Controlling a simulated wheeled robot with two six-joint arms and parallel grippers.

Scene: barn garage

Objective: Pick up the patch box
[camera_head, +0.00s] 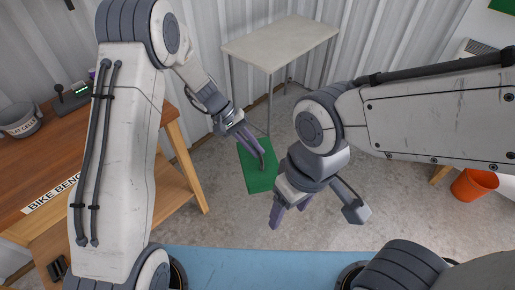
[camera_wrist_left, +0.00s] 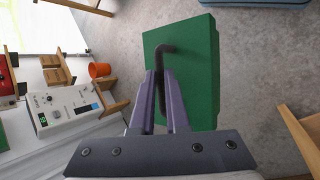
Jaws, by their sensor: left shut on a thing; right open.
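The patch box is a green box (camera_head: 257,166) with a dark bent handle on its face. My left gripper (camera_head: 256,151) is shut on it, near the middle of the head view, and the box hangs tilted in the air. In the left wrist view the green box (camera_wrist_left: 200,70) fills the upper middle, and the purple fingers (camera_wrist_left: 165,85) close around its dark handle (camera_wrist_left: 168,60). My right gripper (camera_head: 316,213) is open and empty, lower and to the right of the box.
The wooden bike bench (camera_head: 130,160) stands at the left, with a grey tub (camera_head: 20,120) and a small dark device (camera_head: 72,98) on it. A pale table (camera_head: 282,42) stands at the back. An orange bucket (camera_head: 474,185) is at the right. Grey floor lies open between.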

